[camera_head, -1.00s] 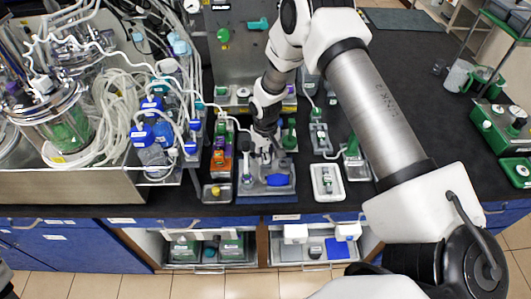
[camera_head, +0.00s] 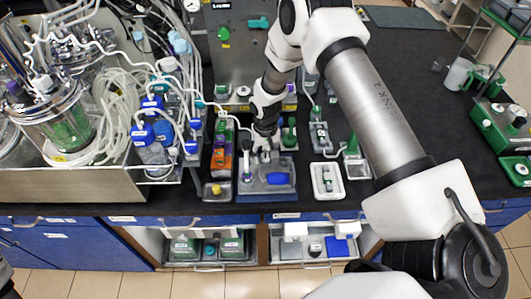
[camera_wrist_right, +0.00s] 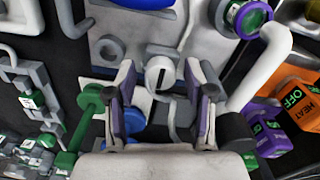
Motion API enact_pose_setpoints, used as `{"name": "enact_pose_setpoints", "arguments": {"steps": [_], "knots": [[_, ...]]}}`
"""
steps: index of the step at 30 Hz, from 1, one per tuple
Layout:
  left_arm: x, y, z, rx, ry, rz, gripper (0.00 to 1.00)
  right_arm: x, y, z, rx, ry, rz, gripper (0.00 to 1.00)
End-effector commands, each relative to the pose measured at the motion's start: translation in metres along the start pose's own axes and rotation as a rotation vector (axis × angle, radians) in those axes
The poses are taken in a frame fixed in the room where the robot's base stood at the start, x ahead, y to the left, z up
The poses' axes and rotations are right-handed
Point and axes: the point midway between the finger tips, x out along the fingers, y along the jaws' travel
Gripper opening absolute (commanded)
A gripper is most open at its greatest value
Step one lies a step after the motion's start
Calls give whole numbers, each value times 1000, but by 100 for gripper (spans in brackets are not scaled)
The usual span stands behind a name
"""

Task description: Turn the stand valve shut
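My right gripper (camera_head: 263,152) reaches down from above to a grey stand on a blue base (camera_head: 265,196) near the bench front. In the right wrist view, the two purple-padded fingers of this gripper (camera_wrist_right: 160,88) are apart. A white round knob with a dark slot-like mark (camera_wrist_right: 160,75), which looks like the stand valve, lies between them. Gaps show on both sides of the knob, so the fingers do not look closed on it. In the head view the gripper hides the knob. My left gripper does not show.
A blue part (camera_head: 278,178) lies on the stand. An orange and purple module (camera_head: 221,157) stands close on its left, and a white tray (camera_head: 327,180) on its right. Glass vessels and looped tubing (camera_head: 118,115) crowd the left.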

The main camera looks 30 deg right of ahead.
Motion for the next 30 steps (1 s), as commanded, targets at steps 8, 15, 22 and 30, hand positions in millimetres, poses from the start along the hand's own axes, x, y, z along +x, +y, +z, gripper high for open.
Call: {"name": "enact_pose_setpoints", "arguments": {"steps": [8, 15, 22, 30], "knots": [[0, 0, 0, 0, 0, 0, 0, -3, 0, -2, -1, 5, -1, 57], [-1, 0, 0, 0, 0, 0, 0, -40, -1, -3, -1, 8, -3, 57], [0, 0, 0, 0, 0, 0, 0, -98, 0, -3, -1, 6, -2, 57], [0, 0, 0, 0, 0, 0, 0, -121, 0, -2, -1, 2, -1, 57]]}}
